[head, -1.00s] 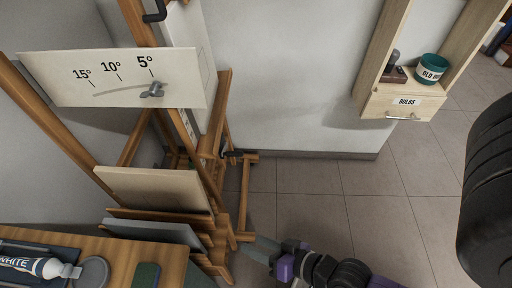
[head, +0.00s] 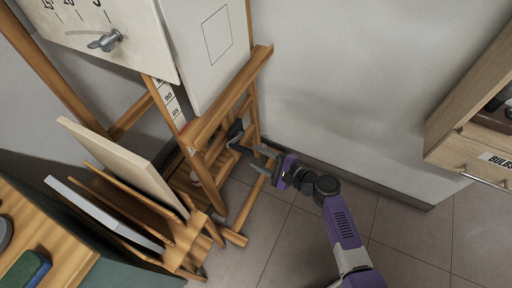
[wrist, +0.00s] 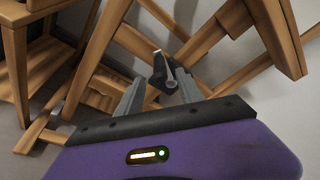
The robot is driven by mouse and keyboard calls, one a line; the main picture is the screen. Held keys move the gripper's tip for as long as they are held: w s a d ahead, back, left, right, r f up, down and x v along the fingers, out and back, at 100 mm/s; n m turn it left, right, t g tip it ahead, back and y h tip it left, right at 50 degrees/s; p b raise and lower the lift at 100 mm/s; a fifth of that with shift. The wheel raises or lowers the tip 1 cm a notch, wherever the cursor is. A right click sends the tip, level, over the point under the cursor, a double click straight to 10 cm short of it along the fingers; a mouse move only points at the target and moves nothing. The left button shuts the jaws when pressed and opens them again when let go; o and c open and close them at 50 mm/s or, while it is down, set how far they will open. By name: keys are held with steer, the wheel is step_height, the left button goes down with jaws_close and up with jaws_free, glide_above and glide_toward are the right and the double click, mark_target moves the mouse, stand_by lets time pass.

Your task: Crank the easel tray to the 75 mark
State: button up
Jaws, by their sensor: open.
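The wooden easel tray (head: 225,97) carries a white canvas (head: 211,50) with a square drawn on it. Below the tray a white scale strip (head: 167,97) shows small marks that look like 90 and 85; no 75 mark is readable. A dark crank (head: 235,132) sits low on the easel, under the tray. My gripper (head: 259,160) is open beside the crank, at its lower right. In the wrist view, the dark crank handle (wrist: 159,72) appears between or just beyond the two open fingers of my gripper (wrist: 162,88). Contact cannot be told.
An angle plate (head: 120,50) with a grey wing knob (head: 104,41) hangs at upper left. Boards (head: 125,160) lean in a wooden rack left of the easel. A shelf unit with a "BULBS" drawer (head: 480,160) is at right. The floor (head: 300,235) between is clear.

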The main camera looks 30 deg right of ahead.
mark_target(242, 150)
steer(key=b+x, duration=0.1)
steer(key=x, duration=0.6)
steer(key=shift+w+f, duration=0.1)
steer(key=shift+w, duration=0.1)
steer(key=shift+a, duration=0.1)
steer(key=shift+c, duration=0.4)
jaws_close()
stand_by(0.7)
